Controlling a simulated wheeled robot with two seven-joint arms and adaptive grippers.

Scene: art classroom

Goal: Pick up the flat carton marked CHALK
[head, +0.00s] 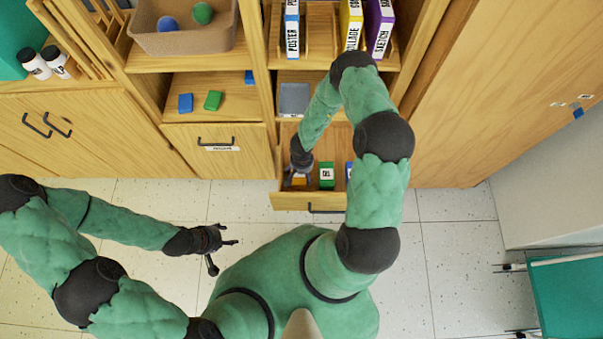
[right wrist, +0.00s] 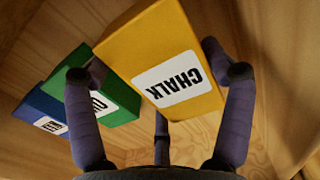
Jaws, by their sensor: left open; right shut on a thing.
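The yellow flat carton marked CHALK (right wrist: 160,50) is between the fingers of my right gripper (right wrist: 160,85) in the right wrist view, its white label facing the camera. My right gripper is shut on it. In the head view my right gripper (head: 299,172) reaches down into an open drawer (head: 290,201), at its left end, and only a little of the yellow carton (head: 299,182) shows below it. I cannot tell whether the carton touches the drawer floor. My left gripper (head: 222,246) is open and empty over the floor, left of my body.
A green carton (head: 327,175) and a blue carton (head: 348,171) are in the same drawer; both also show beside the yellow one in the right wrist view. Wooden drawer walls are close around the right gripper. Shelves above hold a grey box (head: 293,99) and labelled upright folders (head: 351,25).

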